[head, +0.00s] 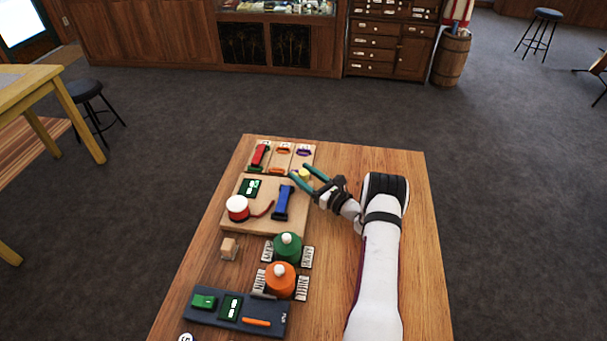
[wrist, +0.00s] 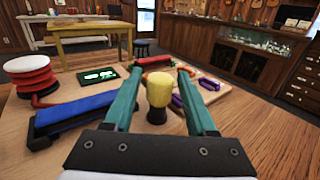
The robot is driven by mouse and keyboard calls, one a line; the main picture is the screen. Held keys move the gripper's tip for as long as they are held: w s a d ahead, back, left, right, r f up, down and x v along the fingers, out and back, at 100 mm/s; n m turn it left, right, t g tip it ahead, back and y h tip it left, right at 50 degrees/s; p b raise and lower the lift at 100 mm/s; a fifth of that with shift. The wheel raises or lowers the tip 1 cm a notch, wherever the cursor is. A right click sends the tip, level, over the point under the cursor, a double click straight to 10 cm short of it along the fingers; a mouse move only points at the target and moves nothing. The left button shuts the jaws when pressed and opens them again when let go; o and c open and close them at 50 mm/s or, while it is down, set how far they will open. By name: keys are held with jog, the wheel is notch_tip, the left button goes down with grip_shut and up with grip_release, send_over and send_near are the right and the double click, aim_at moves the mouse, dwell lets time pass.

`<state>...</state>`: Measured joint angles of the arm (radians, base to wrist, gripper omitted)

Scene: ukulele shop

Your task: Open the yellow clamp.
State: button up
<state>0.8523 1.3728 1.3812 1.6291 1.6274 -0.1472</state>
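The yellow piece (head: 304,174) stands at the right edge of the wooden board on the table. In the wrist view it is an upright yellow knob (wrist: 160,91) on a black base, which I take to be the clamp's handle. My gripper (head: 299,170) has its two teal fingers spread on either side of it. In the wrist view my gripper (wrist: 161,72) shows a gap between each finger and the yellow knob. The gripper is open and holds nothing. The rest of the clamp is hidden or too small to tell.
A blue clamp-like piece (head: 283,202) lies close to the left finger, beside a red-and-white spool (head: 238,207). A rack with red (head: 260,155), orange (head: 283,150) and purple (head: 304,152) pieces stands behind. The table's right side (head: 418,250) is clear beside my arm.

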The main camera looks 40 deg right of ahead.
grip_shut()
jog(key=m+h, duration=0.2)
jog(key=h, duration=0.1)
jog(key=shift+w+a, duration=0.1)
jog(key=shift+m+h, duration=0.5)
jog(key=shift+h, duration=0.4)
jog(key=shift+o, duration=1.1)
grip_release()
jog(key=s, duration=0.5)
jog(key=s+a, duration=0.1)
jog(key=s, duration=1)
jog(key=shift+a, duration=0.35)
jog(key=shift+w, duration=0.1)
